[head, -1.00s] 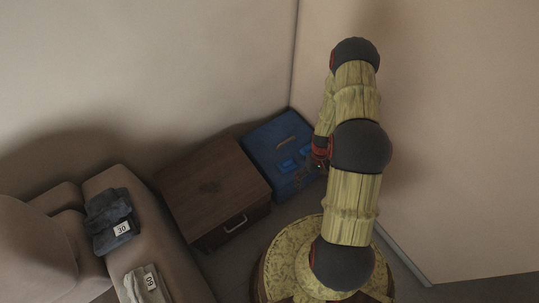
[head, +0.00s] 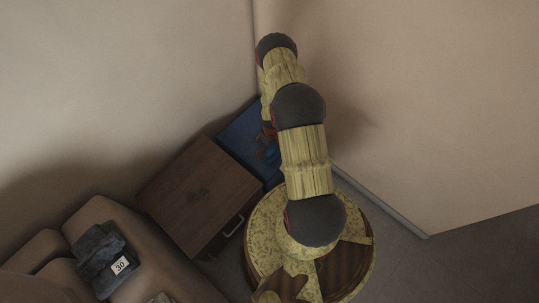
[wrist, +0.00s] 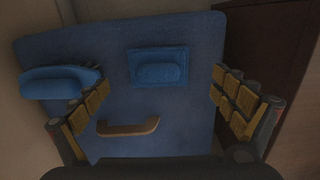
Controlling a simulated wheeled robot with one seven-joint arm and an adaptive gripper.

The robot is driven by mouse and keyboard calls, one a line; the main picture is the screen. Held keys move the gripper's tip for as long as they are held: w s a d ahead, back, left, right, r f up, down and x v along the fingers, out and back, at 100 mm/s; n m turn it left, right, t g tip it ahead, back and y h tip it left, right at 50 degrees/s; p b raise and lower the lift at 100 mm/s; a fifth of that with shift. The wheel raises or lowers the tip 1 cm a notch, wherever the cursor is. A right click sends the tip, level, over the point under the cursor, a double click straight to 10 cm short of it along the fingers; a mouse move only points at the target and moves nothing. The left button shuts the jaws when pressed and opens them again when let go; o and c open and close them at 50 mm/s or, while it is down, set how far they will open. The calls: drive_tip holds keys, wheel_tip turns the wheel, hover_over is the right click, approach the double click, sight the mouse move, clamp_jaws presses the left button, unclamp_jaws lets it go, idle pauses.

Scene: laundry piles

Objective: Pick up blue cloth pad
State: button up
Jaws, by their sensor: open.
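In the wrist view two blue soft-looking pieces lie on a flat blue surface (wrist: 110,55). One is a squarish pad (wrist: 158,68) with a raised rounded middle, between my fingers. The other is a rounded, puffy blue piece (wrist: 50,83) at the left, partly behind my left finger. I cannot tell which is the named pad. My gripper (wrist: 160,88) is open and empty, with its fingers spread either side of the squarish pad.
A wooden handle (wrist: 128,127) sits on the blue surface near my left finger. A brown wooden cabinet (head: 200,190) stands beside it. Walls close in the corner behind. A sofa (head: 150,245) holds a dark folded cloth marked 30 (head: 95,248).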

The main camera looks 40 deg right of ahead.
sight(270, 152)
drive_tip(key=f, duration=0.1)
drive_tip(key=f+b, duration=0.1)
drive_tip(key=f, duration=0.1)
drive_tip(key=f+b, duration=0.1)
drive_tip(key=f, duration=0.1)
drive_tip(key=shift+w+d+f, duration=0.1)
drive_tip(key=shift+w+f, duration=0.15)
drive_tip(key=shift+r, duration=0.1)
drive_tip(key=c, duration=0.3)
drive_tip(key=c, duration=1)
